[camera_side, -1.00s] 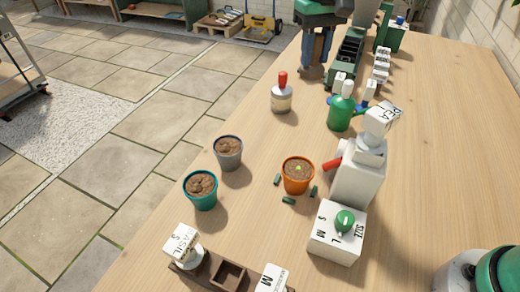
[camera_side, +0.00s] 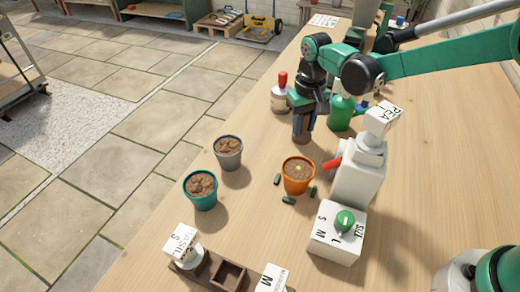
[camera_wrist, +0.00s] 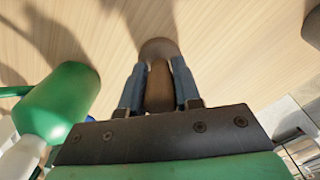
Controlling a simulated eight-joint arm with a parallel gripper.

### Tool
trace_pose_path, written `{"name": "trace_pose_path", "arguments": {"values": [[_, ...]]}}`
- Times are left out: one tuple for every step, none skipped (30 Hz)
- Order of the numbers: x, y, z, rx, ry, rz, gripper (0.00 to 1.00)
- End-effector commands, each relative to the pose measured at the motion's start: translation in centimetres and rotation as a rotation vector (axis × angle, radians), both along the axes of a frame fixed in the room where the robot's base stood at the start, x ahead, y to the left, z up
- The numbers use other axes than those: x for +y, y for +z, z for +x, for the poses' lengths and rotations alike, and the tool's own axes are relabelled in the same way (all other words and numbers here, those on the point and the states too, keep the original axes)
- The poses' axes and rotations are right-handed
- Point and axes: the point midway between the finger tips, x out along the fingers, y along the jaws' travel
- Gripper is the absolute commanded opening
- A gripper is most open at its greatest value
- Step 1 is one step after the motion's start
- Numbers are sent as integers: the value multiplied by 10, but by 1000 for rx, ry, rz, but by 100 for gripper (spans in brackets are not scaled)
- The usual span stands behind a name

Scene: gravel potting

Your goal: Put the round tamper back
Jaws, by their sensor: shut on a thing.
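My gripper (camera_side: 302,128) hangs fingers-down over the wooden table, between the red-handled jar and the orange pot. In the wrist view my gripper (camera_wrist: 158,88) is shut on a brown wooden piece with a rounded end, which I take to be the round tamper (camera_wrist: 159,75). It sits between the two blue-grey fingers, and the hand hides its near part. In the side view the tamper is hard to tell from the fingers. I cannot tell whether its end touches the table.
A green can (camera_side: 341,111) stands close right of my gripper. A pale jar with a red handle (camera_side: 281,99) is just behind left. In front are an orange pot (camera_side: 298,184), grey pot (camera_side: 228,160), teal pot (camera_side: 203,202) and white dispenser (camera_side: 358,182). The left table edge is near.

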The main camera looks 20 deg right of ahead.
Motion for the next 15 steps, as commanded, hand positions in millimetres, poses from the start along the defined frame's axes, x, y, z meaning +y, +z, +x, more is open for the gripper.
{"name": "trace_pose_path", "arguments": {"values": [[0, 0, 0, 0, 0, 0, 0], [0, 0, 0, 0, 0, 0, 0], [0, 0, 0, 0, 0, 0, 0], [0, 0, 0, 0, 0, 0, 0], [0, 0, 0, 0, 0, 0, 0], [0, -1, 0, 0, 0, 0, 0], [0, -2, 0, 0, 0, 0, 0], [0, -3, 0, 0, 0, 0, 31], [0, -2, 0, 0, 0, 0, 42], [0, -2, 0, 0, 0, 0, 51], [0, -2, 0, 0, 0, 0, 59], [0, -2, 0, 0, 0, 0, 60], [0, -2, 0, 0, 0, 0, 60], [0, -2, 0, 0, 0, 0, 60], [0, -2, 0, 0, 0, 0, 60]]}}
